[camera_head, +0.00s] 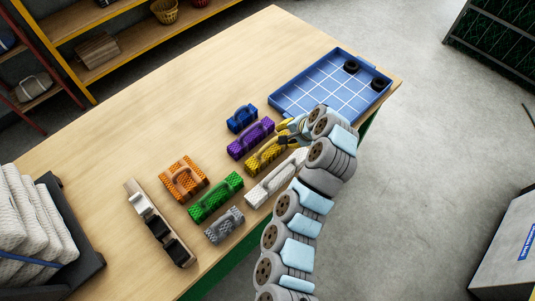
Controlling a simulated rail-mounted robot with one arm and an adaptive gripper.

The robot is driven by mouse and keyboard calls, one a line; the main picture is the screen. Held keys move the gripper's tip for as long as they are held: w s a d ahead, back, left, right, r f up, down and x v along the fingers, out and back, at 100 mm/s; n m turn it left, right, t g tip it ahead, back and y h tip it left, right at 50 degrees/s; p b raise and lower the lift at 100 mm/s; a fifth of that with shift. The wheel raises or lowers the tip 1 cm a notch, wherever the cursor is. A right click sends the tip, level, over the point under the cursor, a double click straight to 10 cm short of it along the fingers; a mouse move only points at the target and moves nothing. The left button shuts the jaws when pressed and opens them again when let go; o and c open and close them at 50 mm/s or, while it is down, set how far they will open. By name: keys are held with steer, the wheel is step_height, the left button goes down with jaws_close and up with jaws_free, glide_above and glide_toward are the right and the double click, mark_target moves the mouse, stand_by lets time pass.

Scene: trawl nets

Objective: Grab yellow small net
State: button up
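The yellow net (261,160) is a bundled block with a handle-like loop on top. It lies on the wooden table between the purple net (247,141) and the long white net (272,183). My gripper (284,132) is at the upper right end of the yellow net, close to it or over it. My arm comes in from the lower right and covers part of that end. The fingers are small and partly hidden here, so I cannot tell whether they are open, or whether they touch the net.
Blue (241,118), orange (183,178), green (215,198) and grey (224,225) nets lie nearby. A blue gridded tray (312,94) with two black rings is at the table's far right. A beige and black holder (141,206) stands left. The table's upper left is clear.

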mark_target(274, 141)
steer(key=x, duration=0.5)
steer(key=shift+w+d+f, duration=0.1)
steer(key=shift+w+f, duration=0.1)
steer(key=shift+w+a+f, duration=0.15)
steer(key=shift+a+f, duration=0.1)
steer(key=shift+f, duration=0.25)
steer(key=shift+f, duration=0.1)
steer(key=shift+w+a+f+p, duration=0.1)
steer(key=shift+a+f+p, duration=0.3)
steer(key=shift+f, duration=0.45)
steer(key=shift+x, duration=1.6)
steer(key=shift+a, duration=0.1)
jaws_close()
